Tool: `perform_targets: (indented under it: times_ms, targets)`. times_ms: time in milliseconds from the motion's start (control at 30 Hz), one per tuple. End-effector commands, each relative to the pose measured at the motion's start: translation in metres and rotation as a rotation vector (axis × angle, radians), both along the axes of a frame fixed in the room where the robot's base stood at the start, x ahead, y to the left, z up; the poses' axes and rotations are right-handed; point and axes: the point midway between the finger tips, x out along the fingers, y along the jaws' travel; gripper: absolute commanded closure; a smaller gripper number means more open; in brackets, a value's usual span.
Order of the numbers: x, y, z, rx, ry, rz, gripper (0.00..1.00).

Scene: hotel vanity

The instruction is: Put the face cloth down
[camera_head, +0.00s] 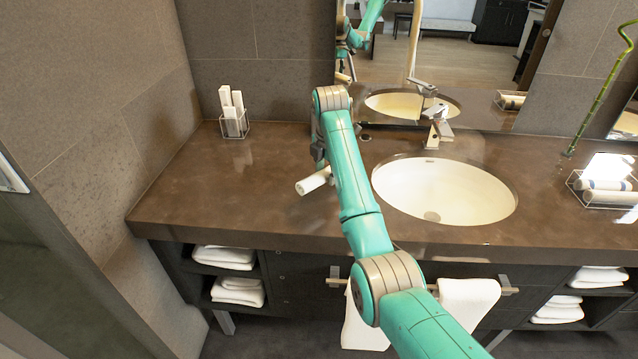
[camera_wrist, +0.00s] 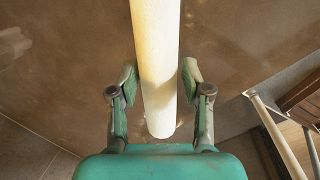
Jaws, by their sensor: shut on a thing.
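The face cloth is a white roll (camera_head: 313,181) at the counter's middle, left of the sink, in the head view. My gripper (camera_wrist: 160,82) is shut on it, with one green pad on each side of the roll in the wrist view, where the cloth (camera_wrist: 158,45) runs lengthwise between the fingers. In the head view my gripper is mostly hidden behind my arm. The roll is at or just above the brown counter (camera_head: 235,190); I cannot tell whether it touches.
A white sink (camera_head: 445,190) with a faucet (camera_head: 437,128) lies to the right. A wire holder (camera_head: 234,125) with white boxes stands at the back left. A wire basket (camera_head: 605,188) with rolled cloths sits at the far right. White towels (camera_head: 468,300) hang in front.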

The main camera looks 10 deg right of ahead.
Motion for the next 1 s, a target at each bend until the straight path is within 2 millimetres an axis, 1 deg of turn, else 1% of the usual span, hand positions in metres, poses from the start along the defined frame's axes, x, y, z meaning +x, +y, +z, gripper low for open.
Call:
perform_targets:
  times_ms: [167,400,833,867,900,933,1000]
  targets:
    - [0.0,0.0,-0.015,0.0,0.001,0.0,0.81]
    - [-0.001,0.0,-0.05,0.0,0.002,0.0,0.81]
    - [0.0,0.0,-0.056,0.0,-0.001,0.0,0.81]
    - [0.0,0.0,-0.056,0.0,-0.001,0.0,0.44]
    - [0.0,0.0,-0.055,0.0,-0.001,0.0,0.34]
    - [0.0,0.0,-0.055,0.0,-0.001,0.0,0.27]
    - [0.0,0.0,-0.055,0.0,-0.001,0.0,0.27]
